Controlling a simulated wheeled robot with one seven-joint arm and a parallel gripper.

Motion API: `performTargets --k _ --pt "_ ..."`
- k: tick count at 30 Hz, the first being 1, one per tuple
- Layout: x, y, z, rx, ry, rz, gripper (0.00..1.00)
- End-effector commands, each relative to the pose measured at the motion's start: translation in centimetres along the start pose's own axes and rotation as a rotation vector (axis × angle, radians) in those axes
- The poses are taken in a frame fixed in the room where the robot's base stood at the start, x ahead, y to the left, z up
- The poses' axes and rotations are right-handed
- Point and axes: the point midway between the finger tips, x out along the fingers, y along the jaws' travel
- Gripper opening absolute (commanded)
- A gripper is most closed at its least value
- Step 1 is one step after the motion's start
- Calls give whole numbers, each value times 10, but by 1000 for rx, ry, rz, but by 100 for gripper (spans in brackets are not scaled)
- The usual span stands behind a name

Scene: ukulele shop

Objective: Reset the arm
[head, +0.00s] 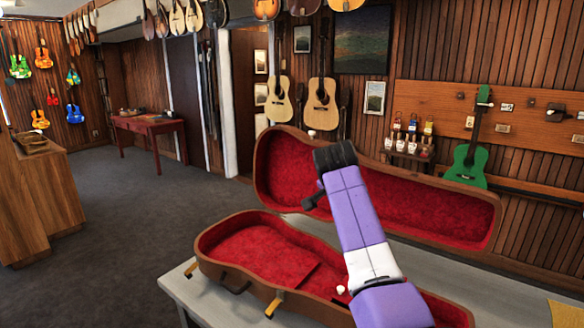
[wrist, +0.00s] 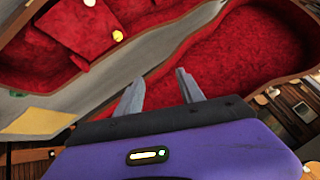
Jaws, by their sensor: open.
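My arm (head: 355,215), purple with a white band and a dark end, rises over the open instrument case and is bent at its top. My gripper (wrist: 159,90) shows in the wrist view with two grey fingers spread apart and nothing between them. The arm hides part of both halves.
The grey table (head: 182,290) carries the case. A small pale knob-like thing (head: 340,289) shows in the case base. A yellow cloth (head: 566,313) lies at the right. A green ukulele (head: 468,160) stands by the wall. The floor (head: 115,215) at left is clear.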

Motion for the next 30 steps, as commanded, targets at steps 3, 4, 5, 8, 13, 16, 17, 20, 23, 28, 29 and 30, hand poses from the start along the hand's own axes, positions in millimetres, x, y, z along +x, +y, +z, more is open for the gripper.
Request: performTargets --k 3,4,5,8,13,16,17,20,23,28,29,30 --pt "20 0 10 -80 56 -107 45" --pt "25 1 14 -101 73 -133 45" --pt "30 2 18 -124 90 -160 45" --pt "45 12 34 -200 153 -249 45" --pt "61 44 70 -319 268 -378 45" --pt "64 70 92 -379 333 -434 45" --pt "65 79 99 -395 351 -449 45" --pt "62 108 122 -446 413 -493 45" --pt "55 140 146 -490 471 -530 45" --pt "34 198 184 -553 560 -575 45" --pt "29 208 190 -562 575 -582 45" --pt "22 222 199 -574 594 -590 45"
